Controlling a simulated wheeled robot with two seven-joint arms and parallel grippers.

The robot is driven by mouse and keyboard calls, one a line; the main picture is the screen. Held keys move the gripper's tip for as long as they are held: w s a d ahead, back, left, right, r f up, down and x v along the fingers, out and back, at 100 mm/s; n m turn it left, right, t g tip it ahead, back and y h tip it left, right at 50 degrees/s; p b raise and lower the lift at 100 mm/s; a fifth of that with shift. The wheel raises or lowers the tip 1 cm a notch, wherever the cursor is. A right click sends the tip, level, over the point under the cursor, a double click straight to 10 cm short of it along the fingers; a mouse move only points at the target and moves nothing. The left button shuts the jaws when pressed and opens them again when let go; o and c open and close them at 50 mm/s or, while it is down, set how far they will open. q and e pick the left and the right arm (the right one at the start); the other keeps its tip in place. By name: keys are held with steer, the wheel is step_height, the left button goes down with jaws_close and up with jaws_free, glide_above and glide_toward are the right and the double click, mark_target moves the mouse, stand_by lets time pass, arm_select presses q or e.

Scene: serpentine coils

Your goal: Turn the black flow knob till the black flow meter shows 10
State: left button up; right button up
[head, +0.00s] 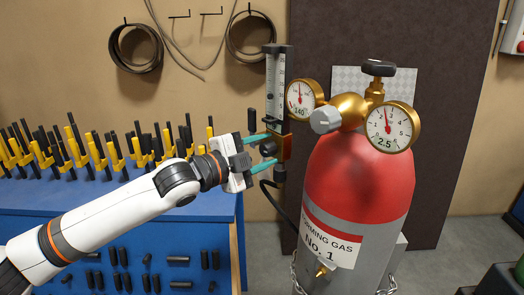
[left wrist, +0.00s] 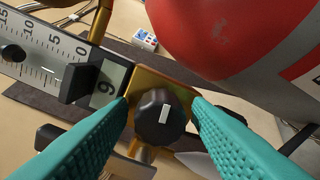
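The black flow meter (head: 276,85) stands upright beside the gas cylinder, with a scale; the scale (left wrist: 45,55) also shows in the left wrist view. Its small display (left wrist: 108,82) shows one digit, turned, a 6 or a 9; I cannot tell which. The black flow knob (left wrist: 160,117) has a white mark and sits on the brass block below the scale. It also shows in the head view (head: 268,149). My left gripper (head: 276,151) is open, its teal fingers on either side of the knob with small gaps. My right gripper is not in view.
The red and grey gas cylinder (head: 360,185) stands close right of the meter, with two round gauges, one at the left (head: 300,99) and one at the right (head: 390,127). A black hose (head: 271,196) hangs below the meter. A blue bench (head: 130,222) with clamps stands at the left.

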arm_select(q)
steer(key=shift+o, duration=0.2)
steer(key=shift+a, duration=0.1)
steer(key=shift+s+a, duration=0.25)
steer(key=b+v, duration=0.3)
steer(key=v, duration=0.8)
steer(key=shift+a, duration=0.1)
